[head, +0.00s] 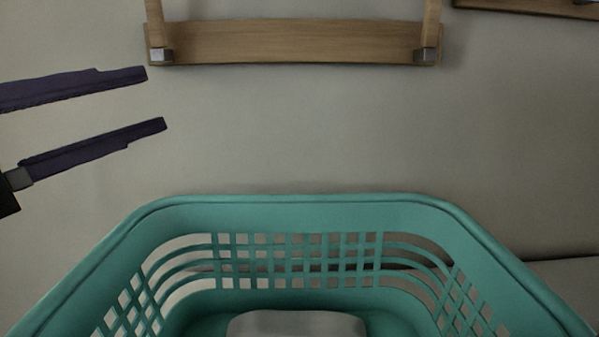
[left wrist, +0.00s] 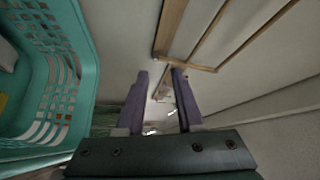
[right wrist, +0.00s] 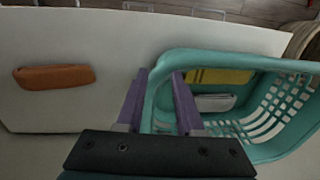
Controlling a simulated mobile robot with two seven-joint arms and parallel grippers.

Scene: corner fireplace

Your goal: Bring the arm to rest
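My left gripper (head: 156,100) is at the left of the head view, with its two purple fingers apart and nothing between them. It is beyond and left of the teal basket's far rim (head: 290,202). In the left wrist view the gripper (left wrist: 160,74) also shows a clear gap, with the basket (left wrist: 88,60) off to its left. My right gripper (right wrist: 159,73) shows only in the right wrist view. Its fingers are apart, and the basket's near side (right wrist: 160,95) shows between and past them; I cannot tell if they touch it.
The basket holds a whitish item (head: 295,323) and a yellow item (right wrist: 220,76). A wooden frame (head: 295,42) is at the top of the head view. An orange-brown object (right wrist: 55,76) lies on a pale surface (right wrist: 100,35) left of the basket. Between frame and basket is clear.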

